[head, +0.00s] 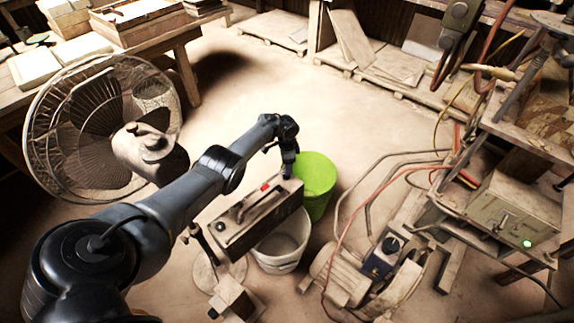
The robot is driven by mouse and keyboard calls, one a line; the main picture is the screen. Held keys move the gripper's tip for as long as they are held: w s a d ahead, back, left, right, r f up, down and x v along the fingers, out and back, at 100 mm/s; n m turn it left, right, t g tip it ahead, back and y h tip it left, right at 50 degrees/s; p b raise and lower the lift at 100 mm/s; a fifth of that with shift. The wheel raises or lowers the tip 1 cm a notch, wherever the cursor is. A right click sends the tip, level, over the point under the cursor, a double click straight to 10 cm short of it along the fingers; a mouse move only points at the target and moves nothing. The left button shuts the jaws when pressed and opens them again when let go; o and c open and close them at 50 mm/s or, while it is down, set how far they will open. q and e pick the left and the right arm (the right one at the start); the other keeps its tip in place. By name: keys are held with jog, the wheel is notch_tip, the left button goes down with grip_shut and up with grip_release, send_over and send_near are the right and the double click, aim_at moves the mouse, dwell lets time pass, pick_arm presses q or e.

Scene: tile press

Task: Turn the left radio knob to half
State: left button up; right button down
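A dusty brown box that looks like the radio (262,225) stands in the middle of the head view, with a dark handle and a small red part on its upper side. A small round pale part (220,227) shows near its left end; I cannot tell whether it is a knob. My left arm reaches in from the left above the radio. My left gripper (287,172) points down at the radio's far right end, close to it; I cannot tell whether they touch. Its fingers are too small and dark to read. My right gripper is not in view.
A lime-green bucket (316,182) stands just right of the radio and a whitish bucket (281,246) below it. A large fan (85,130) stands at the left. Bent pipes, hoses and a machine (515,215) fill the right. Floor behind the radio is clear.

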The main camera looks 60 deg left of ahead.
pick_arm(q)
notch_tip(320, 180, up, 5)
jog(key=p, duration=0.2)
jog(key=shift+p, duration=0.3)
